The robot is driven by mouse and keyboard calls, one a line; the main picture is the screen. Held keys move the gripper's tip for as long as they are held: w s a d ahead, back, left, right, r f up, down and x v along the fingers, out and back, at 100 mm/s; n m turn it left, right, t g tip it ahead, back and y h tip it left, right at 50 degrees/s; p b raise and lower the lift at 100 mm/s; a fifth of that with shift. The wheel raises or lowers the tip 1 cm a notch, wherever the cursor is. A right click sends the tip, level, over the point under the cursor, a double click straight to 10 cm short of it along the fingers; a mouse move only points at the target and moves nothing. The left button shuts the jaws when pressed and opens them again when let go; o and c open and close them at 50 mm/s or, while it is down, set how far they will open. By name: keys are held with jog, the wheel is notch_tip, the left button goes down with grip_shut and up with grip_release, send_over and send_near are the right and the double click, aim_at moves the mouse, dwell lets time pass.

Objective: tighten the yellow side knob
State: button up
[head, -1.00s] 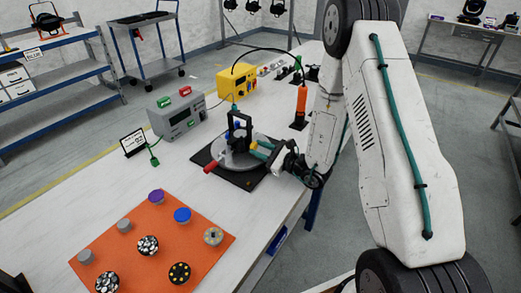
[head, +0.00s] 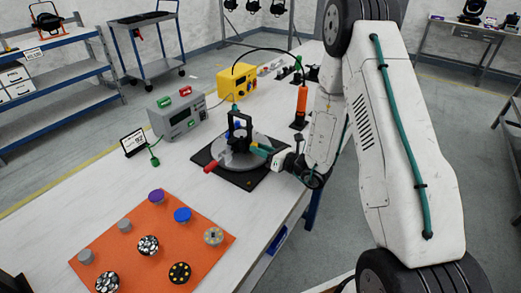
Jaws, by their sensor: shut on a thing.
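A black yoke fixture (head: 234,130) stands on a round grey plate (head: 236,160) over a black square mat on the white bench. A red handle (head: 210,167) sticks out at the plate's left front. My gripper (head: 270,153) is at the right side of the fixture, its teal fingers pointing left. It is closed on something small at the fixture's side. The yellow side knob cannot be made out clearly; the fingers cover that spot.
An orange mat (head: 145,262) with several round parts lies at the bench's near end. A grey meter box (head: 178,115), a small sign (head: 134,142), a yellow box (head: 237,80) and an orange screwdriver-like tool (head: 301,103) stand farther back.

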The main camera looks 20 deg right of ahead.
jog(key=shift+m, duration=0.6)
jog(key=o, duration=0.7)
jog(key=shift+v, duration=3.9)
